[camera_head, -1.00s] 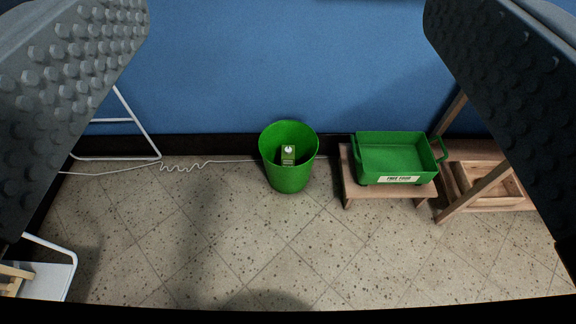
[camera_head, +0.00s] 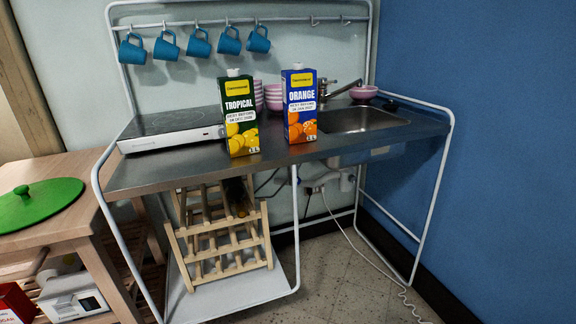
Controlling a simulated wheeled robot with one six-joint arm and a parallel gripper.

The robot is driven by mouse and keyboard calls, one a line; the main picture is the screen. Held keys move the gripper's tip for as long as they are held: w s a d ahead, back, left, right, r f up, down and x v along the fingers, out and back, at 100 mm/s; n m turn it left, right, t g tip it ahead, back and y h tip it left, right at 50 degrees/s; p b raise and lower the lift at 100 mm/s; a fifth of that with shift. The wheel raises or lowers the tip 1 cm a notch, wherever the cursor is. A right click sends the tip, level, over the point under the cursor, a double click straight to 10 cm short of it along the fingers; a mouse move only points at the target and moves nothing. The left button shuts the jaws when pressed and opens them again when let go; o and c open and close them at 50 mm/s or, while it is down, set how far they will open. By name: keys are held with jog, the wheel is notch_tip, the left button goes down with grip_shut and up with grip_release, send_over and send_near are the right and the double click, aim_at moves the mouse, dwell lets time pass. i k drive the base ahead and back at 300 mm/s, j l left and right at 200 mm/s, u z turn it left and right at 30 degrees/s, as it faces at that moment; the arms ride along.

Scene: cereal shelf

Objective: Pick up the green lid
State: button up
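The green lid (camera_head: 40,203) is a flat round disc with a small knob on top. It lies on a light wooden table (camera_head: 62,168) at the left edge of the view, and its left part is cut off by the frame. My gripper does not show in the current view, so its opening and its distance to the lid cannot be seen.
A metal counter (camera_head: 180,170) with a white tube frame stands beside the wooden table. On it are a hot plate (camera_head: 172,133), a tropical carton (camera_head: 238,115), an orange carton (camera_head: 299,105) and a sink (camera_head: 360,120). A wooden rack (camera_head: 218,240) stands below. Blue mugs (camera_head: 197,43) hang above.

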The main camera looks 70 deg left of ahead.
aim_at(26, 205)
jog(key=u, duration=3.45)
jog(key=i+l+u, duration=0.1)
jog(key=i, duration=0.55)
